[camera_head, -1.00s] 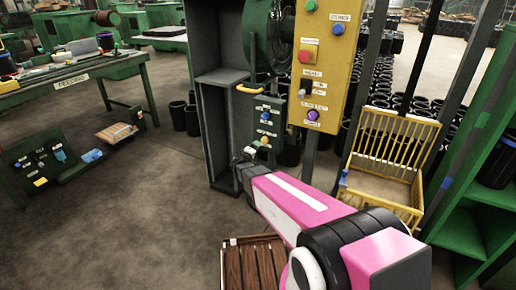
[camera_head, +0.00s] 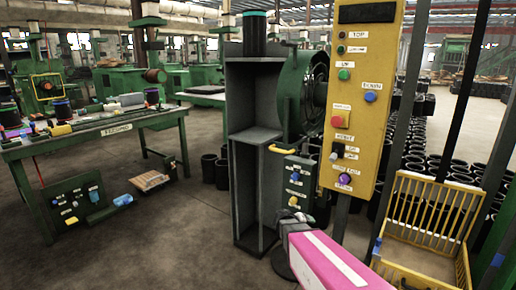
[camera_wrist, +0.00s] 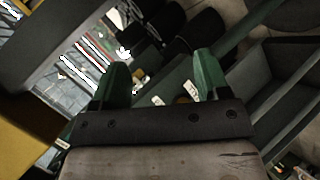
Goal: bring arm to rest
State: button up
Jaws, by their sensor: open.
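My arm (camera_head: 325,262) shows pink with a white stripe at the bottom right of the head view, reaching towards the grey open-fronted cabinet. My gripper (camera_wrist: 157,84) is in the wrist view, with two green fingers apart and nothing visible between them. In the head view the end of my arm is near the small grey control box (camera_head: 296,183), and my fingers cannot be made out clearly there. I cannot tell whether my gripper touches the box.
A yellow control panel (camera_head: 361,150) stands close to the right of my arm. The grey cabinet (camera_head: 254,150) is ahead, and a yellow wire basket (camera_head: 425,225) is at the right. A green workbench (camera_head: 90,140) stands at the left. The floor between is mostly clear.

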jog(key=s+a+m+g+y, duration=0.1)
jog(key=s+a+g+y, duration=0.1)
jog(key=s+y, duration=0.3)
jog(key=s+a+r+m+g+y, duration=0.1)
jog(key=s+g+y, duration=0.3)
jog(key=s, duration=0.8)
jog(key=shift+s+a+r+m+y, duration=0.3)
jog(key=shift+a+m+y, duration=0.1)
jog(key=shift+y, duration=0.1)
